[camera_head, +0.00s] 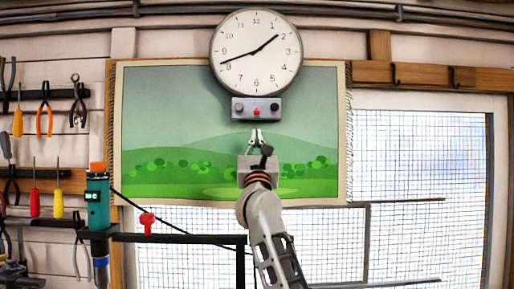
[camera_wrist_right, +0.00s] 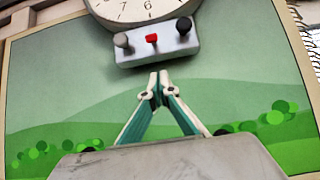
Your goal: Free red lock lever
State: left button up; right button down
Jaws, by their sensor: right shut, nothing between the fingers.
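A small red lever (camera_head: 256,113) sits at the middle of a grey box (camera_head: 243,104) mounted just under the round wall clock. The red lever also shows in the wrist view (camera_wrist_right: 152,38), on the front of the grey box (camera_wrist_right: 157,55). My right gripper (camera_head: 256,131) is raised just below the box, with its fingertips together and empty. In the wrist view my right gripper's fingertips (camera_wrist_right: 160,76) appear below the box and point up towards it; I cannot tell the exact gap. My left gripper is not in view.
The clock (camera_head: 256,51) hangs above the box, over a green landscape hanging (camera_head: 180,120). A teal and orange device (camera_head: 97,200) and a red knob-like part (camera_head: 147,222) are by a black bar at lower left. Pliers and screwdrivers hang at far left. A mesh window is at right.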

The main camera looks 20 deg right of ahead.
aim_at(257, 111)
jog(key=r, duration=0.1)
jog(key=s+r+p, duration=0.1)
jog(key=r, duration=0.1)
jog(key=shift+s+a+r, duration=0.2)
jog(key=shift+a+r, duration=0.05)
jog(key=shift+r, duration=0.15)
